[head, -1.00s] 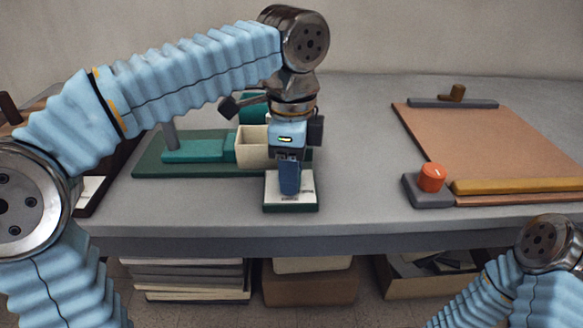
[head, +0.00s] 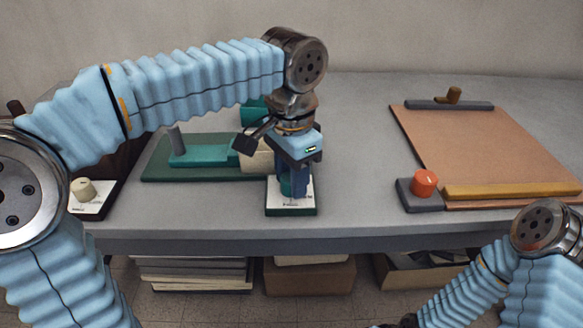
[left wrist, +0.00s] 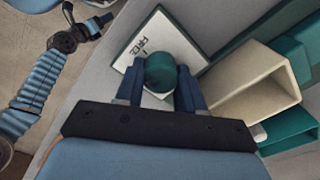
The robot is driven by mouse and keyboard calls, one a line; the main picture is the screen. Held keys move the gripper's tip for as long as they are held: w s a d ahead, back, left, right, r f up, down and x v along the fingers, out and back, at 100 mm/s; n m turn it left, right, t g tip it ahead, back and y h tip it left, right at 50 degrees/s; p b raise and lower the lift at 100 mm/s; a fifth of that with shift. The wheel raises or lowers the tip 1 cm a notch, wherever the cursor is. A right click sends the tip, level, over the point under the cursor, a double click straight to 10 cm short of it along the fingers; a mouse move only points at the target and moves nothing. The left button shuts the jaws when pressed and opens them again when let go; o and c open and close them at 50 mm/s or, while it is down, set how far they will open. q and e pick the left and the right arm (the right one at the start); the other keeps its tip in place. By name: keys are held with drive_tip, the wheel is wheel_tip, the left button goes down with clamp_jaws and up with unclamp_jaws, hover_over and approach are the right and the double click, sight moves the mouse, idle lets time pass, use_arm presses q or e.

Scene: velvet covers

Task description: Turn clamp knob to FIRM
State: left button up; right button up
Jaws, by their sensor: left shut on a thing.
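A round teal knob (left wrist: 160,75) stands on a white plate with a dark green edge (head: 291,211). Black lettering on the plate, which looks like FREE, shows beside the knob in the left wrist view; the rest is covered. My left gripper (head: 294,192) points down over the plate. Its two blue fingers (left wrist: 160,88) are shut on the teal knob, one on each side. The knob is mostly hidden in the head view, and I cannot make out its pointer. My right gripper (left wrist: 98,22) shows small in the left wrist view; its jaws are unclear.
A cream open box (left wrist: 255,90) and a teal device on a green base (head: 160,176) stand close to my left gripper. A red knob (head: 424,183) sits by a brown board (head: 480,145) at right. A cream knob (head: 84,190) is at far left. Middle table is clear.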

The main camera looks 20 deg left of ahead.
use_arm(q)
drive_tip(key=n+p, duration=0.1)
drive_tip(key=n, duration=0.3)
drive_tip(key=shift+r+n, duration=0.1)
drive_tip(key=shift+n, duration=0.2)
drive_tip(key=shift+w+n, duration=0.1)
drive_tip(key=shift+n, duration=2.1)
drive_tip(key=o, duration=1)
wheel_tip(320, 180, up, 14)
drive_tip(key=shift+f, duration=0.15)
